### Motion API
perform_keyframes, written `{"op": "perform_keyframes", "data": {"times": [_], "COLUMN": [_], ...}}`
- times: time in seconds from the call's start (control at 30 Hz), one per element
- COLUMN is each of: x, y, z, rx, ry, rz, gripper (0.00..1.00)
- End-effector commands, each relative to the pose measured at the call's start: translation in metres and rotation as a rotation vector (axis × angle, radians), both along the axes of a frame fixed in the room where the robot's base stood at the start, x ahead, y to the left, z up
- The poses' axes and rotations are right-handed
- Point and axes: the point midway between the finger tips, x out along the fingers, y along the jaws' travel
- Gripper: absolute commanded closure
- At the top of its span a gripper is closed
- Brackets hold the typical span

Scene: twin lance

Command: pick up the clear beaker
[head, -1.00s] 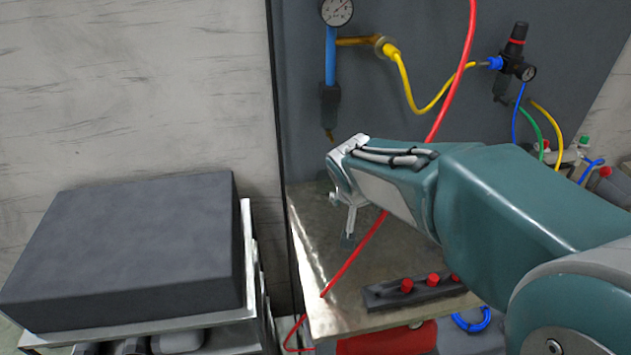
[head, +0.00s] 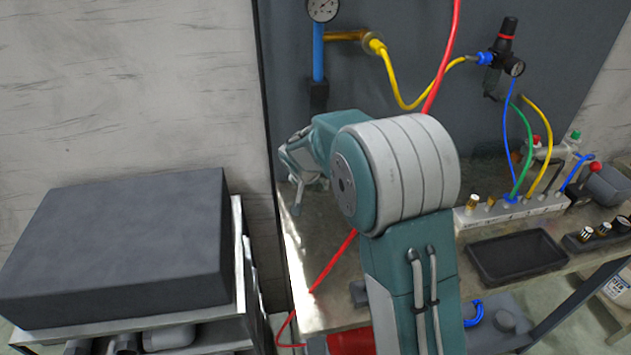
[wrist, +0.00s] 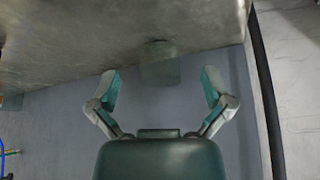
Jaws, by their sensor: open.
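The clear beaker (wrist: 159,62) shows in the wrist view as a small, see-through grey-green shape at the edge of the metal tabletop (wrist: 60,35). I cannot make it out in the head view. My gripper (wrist: 159,86) is open and empty, with its two fingers spread left and right of the beaker's line. The beaker appears just beyond the fingertips, centred between them; whether it is partly between them is hard to tell. In the head view my gripper (head: 297,198) is at the back left of the tabletop, partly hidden by my arm.
A red hose (head: 335,262) crosses the tabletop beside my arm. A black tray (head: 515,257) and a valve manifold (head: 515,208) lie to the right. A dark block (head: 120,245) sits on a cart at left. A dark panel (head: 410,60) with hoses stands behind.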

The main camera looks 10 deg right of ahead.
Motion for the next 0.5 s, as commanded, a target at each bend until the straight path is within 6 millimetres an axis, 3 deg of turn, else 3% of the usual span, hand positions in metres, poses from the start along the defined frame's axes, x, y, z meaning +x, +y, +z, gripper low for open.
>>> {"op": "perform_keyframes", "data": {"times": [0.2,0.43,0.5], "x": [0.033,0.048,0.053], "y": [-0.014,-0.021,-0.022], "z": [0.000,0.000,-0.012], "rx": [0.000,0.000,-0.001], "ry": [0.000,0.000,0.004], "rz": [-0.001,-0.001,0.000], "gripper": [0.00,0.00,0.00]}}
